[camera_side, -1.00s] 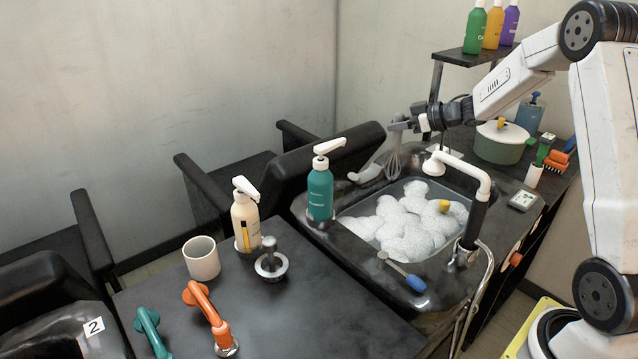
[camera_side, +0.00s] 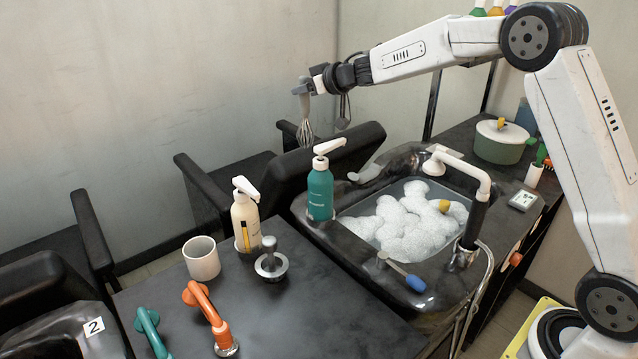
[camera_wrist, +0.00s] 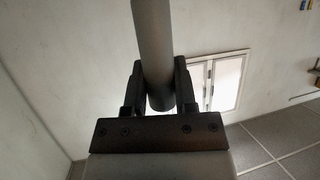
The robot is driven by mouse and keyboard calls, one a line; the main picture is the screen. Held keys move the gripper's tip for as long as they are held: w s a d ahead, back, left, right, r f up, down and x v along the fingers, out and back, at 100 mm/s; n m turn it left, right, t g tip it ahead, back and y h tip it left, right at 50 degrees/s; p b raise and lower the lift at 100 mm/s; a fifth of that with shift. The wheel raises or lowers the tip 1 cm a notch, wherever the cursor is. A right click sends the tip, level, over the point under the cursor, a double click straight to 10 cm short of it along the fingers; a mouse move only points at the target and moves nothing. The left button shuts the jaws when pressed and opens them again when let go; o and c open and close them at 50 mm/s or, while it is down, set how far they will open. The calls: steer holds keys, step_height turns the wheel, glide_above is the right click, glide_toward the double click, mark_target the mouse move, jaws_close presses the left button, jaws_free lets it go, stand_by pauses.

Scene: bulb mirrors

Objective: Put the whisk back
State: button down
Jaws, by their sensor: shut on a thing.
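The whisk's wire head (camera_side: 305,131) hangs down in the side view, with its grey handle (camera_side: 303,92) above it. My gripper (camera_side: 313,86) is shut on the handle and holds the whisk high, in front of the wall and near the black chairs as seen in this view. In the wrist view the grey handle (camera_wrist: 154,45) runs between both dark fingers of my gripper (camera_wrist: 157,78). The wires are not visible there.
A foam-filled sink (camera_side: 347,214) lies right of the teal pump bottle (camera_side: 320,192). A shower head (camera_side: 436,162) rises at its edge. A cream bottle (camera_side: 246,220), a white mug (camera_side: 201,259) and orange (camera_side: 209,308) and teal (camera_side: 150,330) handles stand on the dark counter (camera_side: 330,320).

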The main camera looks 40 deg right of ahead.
steer(key=s+a+f, duration=0.1)
steer(key=a+f, duration=0.1)
steer(key=a, duration=0.9)
steer(key=s+a+f+n+y, duration=0.1)
steer(key=s+a+f, duration=0.1)
steer(key=a, duration=0.9)
steer(key=s+a+f+y, duration=0.1)
steer(key=a+f, duration=0.2)
steer(key=a, duration=0.8)
steer(key=shift+s+a+n+g, duration=0.2)
steer(key=shift+s+n+g, duration=0.1)
steer(key=shift+n, duration=0.1)
step_height(320, 180, down, 10)
steer(key=shift+r, duration=0.15)
steer(key=shift+c, duration=2)
jaws_free()
steer(key=shift+f, duration=0.2)
